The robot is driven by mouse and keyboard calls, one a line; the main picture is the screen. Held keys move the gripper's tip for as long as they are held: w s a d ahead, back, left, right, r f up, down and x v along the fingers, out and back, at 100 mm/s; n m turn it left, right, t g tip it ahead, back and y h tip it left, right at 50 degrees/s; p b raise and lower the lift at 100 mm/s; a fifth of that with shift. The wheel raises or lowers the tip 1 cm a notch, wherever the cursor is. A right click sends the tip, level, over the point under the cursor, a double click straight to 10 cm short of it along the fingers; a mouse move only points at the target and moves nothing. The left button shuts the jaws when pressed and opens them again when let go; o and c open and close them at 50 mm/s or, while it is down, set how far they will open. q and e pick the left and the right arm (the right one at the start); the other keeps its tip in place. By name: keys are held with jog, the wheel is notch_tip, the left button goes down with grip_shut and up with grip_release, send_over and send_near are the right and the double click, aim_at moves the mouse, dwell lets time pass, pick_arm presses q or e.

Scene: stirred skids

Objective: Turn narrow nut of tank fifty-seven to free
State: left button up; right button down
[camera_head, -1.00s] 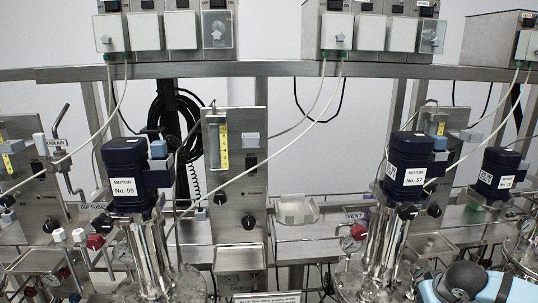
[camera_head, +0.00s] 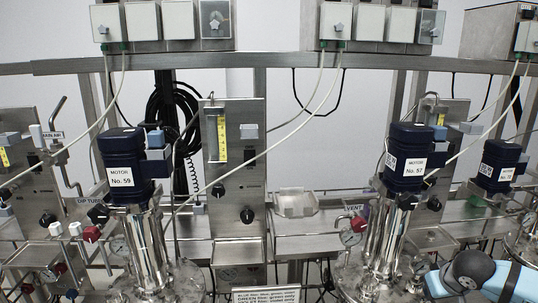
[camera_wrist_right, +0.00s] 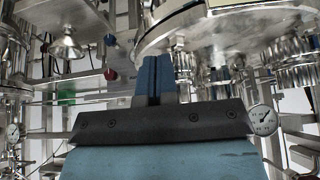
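Tank fifty-seven shows in the head view as a steel column (camera_head: 386,240) under a dark blue motor (camera_head: 412,158) labelled No. 57, at right of centre. I cannot pick out its narrow nut. My right arm, light blue and dark grey, is at the bottom right of the head view, beside that column; its fingertips are hidden there. In the right wrist view my right gripper (camera_wrist_right: 155,62) has its two blue fingers together, with only a thin line between them. It holds nothing I can see. A large steel vessel rim (camera_wrist_right: 205,28) is just right of and above the fingers. My left gripper is not in view.
Motor No. 59 (camera_head: 126,168) stands on another tank at left, and a further motor (camera_head: 499,164) is at right. A gauge (camera_head: 350,237) and VENT label are beside tank fifty-seven. In the wrist view a red knob (camera_wrist_right: 110,74) and a gauge (camera_wrist_right: 262,120) are near.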

jog(key=shift+f, duration=0.15)
notch_tip(320, 180, up, 6)
jog(key=p, duration=0.1)
jog(key=shift+s+p, duration=0.2)
jog(key=shift+p, duration=0.1)
dwell(0.6)
jog(key=shift+d, duration=0.1)
